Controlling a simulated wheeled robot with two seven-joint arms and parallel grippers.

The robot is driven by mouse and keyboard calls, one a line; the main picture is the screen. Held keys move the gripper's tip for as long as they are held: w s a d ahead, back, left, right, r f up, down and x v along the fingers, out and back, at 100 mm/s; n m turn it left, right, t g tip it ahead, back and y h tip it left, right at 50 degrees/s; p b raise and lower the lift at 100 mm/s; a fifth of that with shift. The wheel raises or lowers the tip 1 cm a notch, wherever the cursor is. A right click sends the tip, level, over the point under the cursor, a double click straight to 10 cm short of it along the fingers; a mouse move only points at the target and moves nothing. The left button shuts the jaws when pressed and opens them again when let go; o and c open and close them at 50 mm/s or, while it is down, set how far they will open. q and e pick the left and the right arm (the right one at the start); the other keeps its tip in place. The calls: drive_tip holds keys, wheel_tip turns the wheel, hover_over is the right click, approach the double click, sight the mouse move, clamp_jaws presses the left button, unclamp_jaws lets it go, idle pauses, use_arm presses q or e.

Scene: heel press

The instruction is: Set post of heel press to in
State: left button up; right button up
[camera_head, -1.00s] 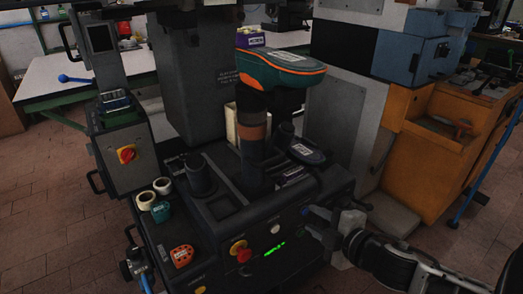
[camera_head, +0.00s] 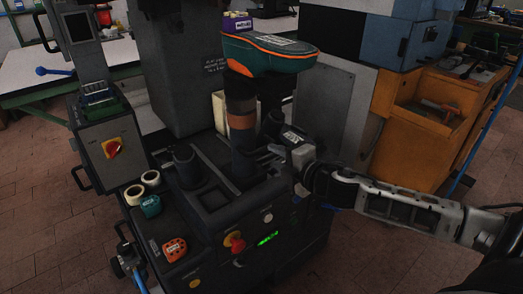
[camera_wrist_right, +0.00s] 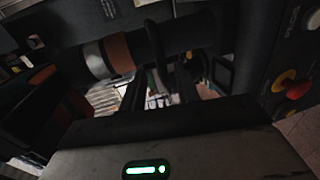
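The heel press (camera_head: 215,200) is a dark machine in the middle of the head view. Its post (camera_head: 240,135) is a thick upright dark cylinder with brown and grey bands, carrying a teal and orange shoe-shaped piece (camera_head: 268,55). My right gripper (camera_head: 272,155) comes in from the right just beside the post's lower part. The banded post (camera_wrist_right: 105,55) lies across the upper part of that view, with a dark loop (camera_wrist_right: 154,42) beyond the fingers. Contact cannot be told. My left gripper is not in view.
A control box (camera_head: 110,145) stands left. An orange cabinet (camera_head: 430,120) stands behind my right arm.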

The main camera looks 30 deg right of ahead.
sight(263, 151)
drive_tip(key=x, duration=0.6)
drive_tip(key=shift+w+a+f, duration=0.1)
drive_tip(key=shift+w, duration=0.25)
clamp_jaws()
